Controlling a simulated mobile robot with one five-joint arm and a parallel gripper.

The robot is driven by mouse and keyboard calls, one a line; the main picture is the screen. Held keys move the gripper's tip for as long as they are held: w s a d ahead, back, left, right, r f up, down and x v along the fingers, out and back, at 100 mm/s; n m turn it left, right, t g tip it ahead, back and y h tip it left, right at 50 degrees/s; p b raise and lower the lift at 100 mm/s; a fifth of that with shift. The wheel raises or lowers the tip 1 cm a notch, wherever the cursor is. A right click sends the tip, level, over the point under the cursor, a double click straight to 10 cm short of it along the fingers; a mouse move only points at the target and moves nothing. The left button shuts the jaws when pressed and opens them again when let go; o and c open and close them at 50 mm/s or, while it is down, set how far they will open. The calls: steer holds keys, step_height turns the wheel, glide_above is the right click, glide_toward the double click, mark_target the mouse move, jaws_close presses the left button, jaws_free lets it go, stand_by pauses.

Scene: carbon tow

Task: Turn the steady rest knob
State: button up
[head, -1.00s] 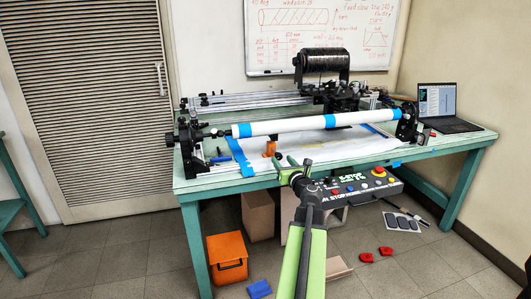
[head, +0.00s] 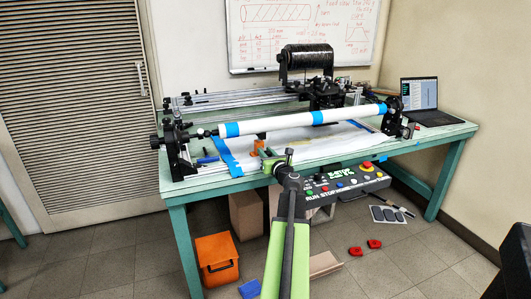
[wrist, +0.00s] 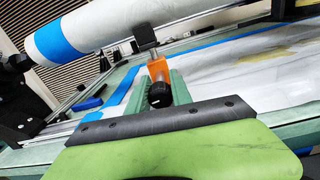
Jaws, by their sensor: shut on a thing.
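The steady rest is an orange block with a dark pad on top, under the white tube (head: 275,122). Its black knob (wrist: 160,95) faces me in the wrist view, with the orange block (wrist: 159,70) just behind it. My gripper (wrist: 161,92) has its green fingers on either side of the knob and is shut on it. In the head view, my gripper (head: 271,156) reaches over the table's front edge to the orange block (head: 259,145). The knob is too small to make out there.
The control box (head: 345,184) with an E-stop hangs at the table front, right of my arm. A laptop (head: 420,100) stands at the right end. An orange bin (head: 217,258) and cardboard boxes stand below. Red pieces (head: 374,244) lie on the floor.

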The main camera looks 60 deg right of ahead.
jaws_close()
steer(key=shift+n, duration=0.7)
steer(key=o, duration=0.9)
jaws_free()
steer(key=shift+w, duration=0.1)
steer(key=shift+o, duration=0.2)
steer(key=shift+a, duration=0.1)
